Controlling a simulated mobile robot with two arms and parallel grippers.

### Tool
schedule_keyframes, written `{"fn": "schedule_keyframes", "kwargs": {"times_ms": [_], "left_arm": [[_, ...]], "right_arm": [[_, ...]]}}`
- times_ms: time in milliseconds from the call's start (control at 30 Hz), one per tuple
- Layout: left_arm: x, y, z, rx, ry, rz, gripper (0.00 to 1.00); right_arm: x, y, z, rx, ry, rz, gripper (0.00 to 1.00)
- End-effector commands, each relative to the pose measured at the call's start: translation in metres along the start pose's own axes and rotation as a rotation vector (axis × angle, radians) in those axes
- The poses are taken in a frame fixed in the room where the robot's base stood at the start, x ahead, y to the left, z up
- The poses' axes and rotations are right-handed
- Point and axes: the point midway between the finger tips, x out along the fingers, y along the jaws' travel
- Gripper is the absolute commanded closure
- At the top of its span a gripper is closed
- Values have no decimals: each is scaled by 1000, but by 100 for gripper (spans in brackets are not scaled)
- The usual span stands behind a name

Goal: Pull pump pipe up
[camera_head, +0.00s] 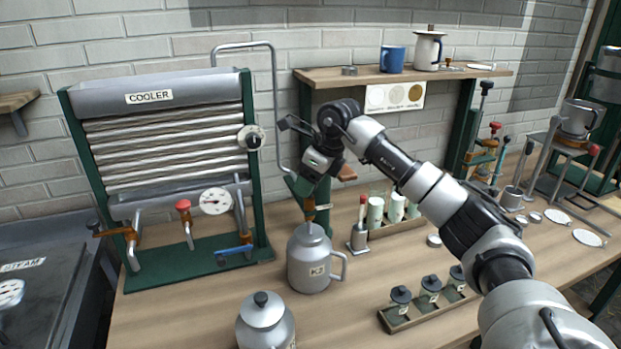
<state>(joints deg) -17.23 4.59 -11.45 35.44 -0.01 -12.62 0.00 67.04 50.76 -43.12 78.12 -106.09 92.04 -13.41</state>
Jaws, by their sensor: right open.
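A bent grey metal pipe (274,95), which looks like the pump pipe, rises behind the cooler (150,97), arches over and comes down on its right. Its lower part runs behind my right gripper. An orange-brown fitting (309,208) stands over the mouth of a metal can (308,262) marked K3; how it joins the pipe is hidden. My right gripper (284,152) is open, its fingers pointing left, one above the other, close to the descending pipe. I cannot tell whether the pipe lies between the fingers or touches them. My left gripper is not in view.
A second lidded can (266,322) stands at the front. A rack of small dark-lidded jars (428,292) and a tray of pale cups (390,212) sit on the right.

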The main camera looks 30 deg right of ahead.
Motion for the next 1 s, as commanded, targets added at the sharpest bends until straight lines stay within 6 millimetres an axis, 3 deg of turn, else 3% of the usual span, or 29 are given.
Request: {"fn": "schedule_keyframes", "kwargs": {"times_ms": [167, 600, 833, 1000], "left_arm": [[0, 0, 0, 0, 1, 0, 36], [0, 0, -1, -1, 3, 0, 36], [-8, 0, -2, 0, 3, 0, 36], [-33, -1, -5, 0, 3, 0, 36]], "right_arm": [[0, 0, 0, 0, 0, 0, 36], [0, 0, 0, 0, 0, 1, 100], [-11, 0, 5, 0, -1, 0, 100], [-43, 0, 18, -1, -3, -1, 100]]}}
